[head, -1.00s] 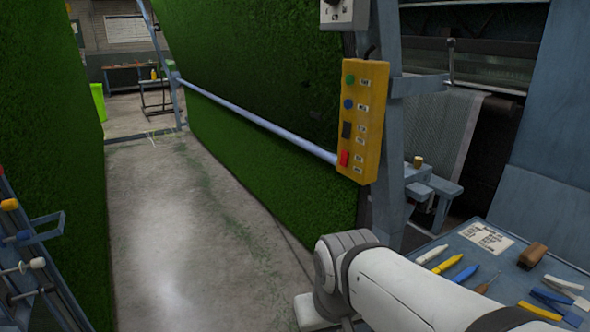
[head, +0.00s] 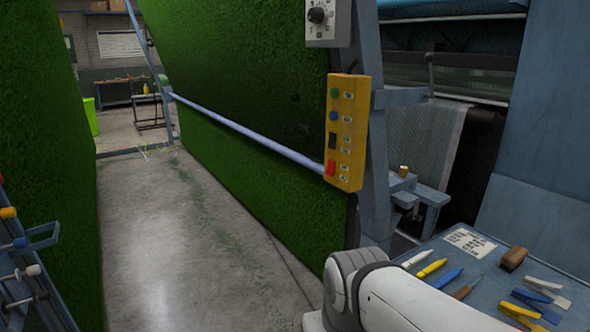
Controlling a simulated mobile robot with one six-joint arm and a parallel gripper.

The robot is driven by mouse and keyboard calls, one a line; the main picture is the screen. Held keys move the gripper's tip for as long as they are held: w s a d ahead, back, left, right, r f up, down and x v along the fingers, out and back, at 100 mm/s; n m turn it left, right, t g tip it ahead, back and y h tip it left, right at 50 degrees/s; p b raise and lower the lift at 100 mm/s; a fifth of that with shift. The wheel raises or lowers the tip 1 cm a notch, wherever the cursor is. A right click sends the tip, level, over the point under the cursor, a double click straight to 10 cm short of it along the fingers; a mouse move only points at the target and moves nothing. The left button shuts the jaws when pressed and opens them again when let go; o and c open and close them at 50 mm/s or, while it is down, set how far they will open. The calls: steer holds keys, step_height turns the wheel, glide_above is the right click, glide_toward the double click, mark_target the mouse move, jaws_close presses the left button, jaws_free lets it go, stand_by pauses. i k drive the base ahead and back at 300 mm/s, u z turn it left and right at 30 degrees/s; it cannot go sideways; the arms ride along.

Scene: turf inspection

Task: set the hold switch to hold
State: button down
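A yellow control box (head: 355,150) hangs on the blue-grey post at the right end of the pale rail. Its face carries a green button (head: 334,93), a blue button (head: 333,116), a black switch (head: 332,141) and a red control (head: 331,168), each beside a small label too small to read. I cannot tell which way the black switch is set. Above it is a grey box with a black rotary knob (head: 317,15), its markings also unreadable. My white arm enters at the lower right, below the yellow box. My gripper is outside the picture.
A blue bench (head: 440,258) at the lower right holds a paper sheet, pens, a brush and clips. A pale rail (head: 250,133) runs along the hanging green turf (head: 230,80). Another turf wall and a rack stand at left. The concrete aisle (head: 180,240) between is clear.

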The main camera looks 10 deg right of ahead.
mark_target(331, 168)
steer(key=i, duration=0.9)
steer(key=u, duration=0.05)
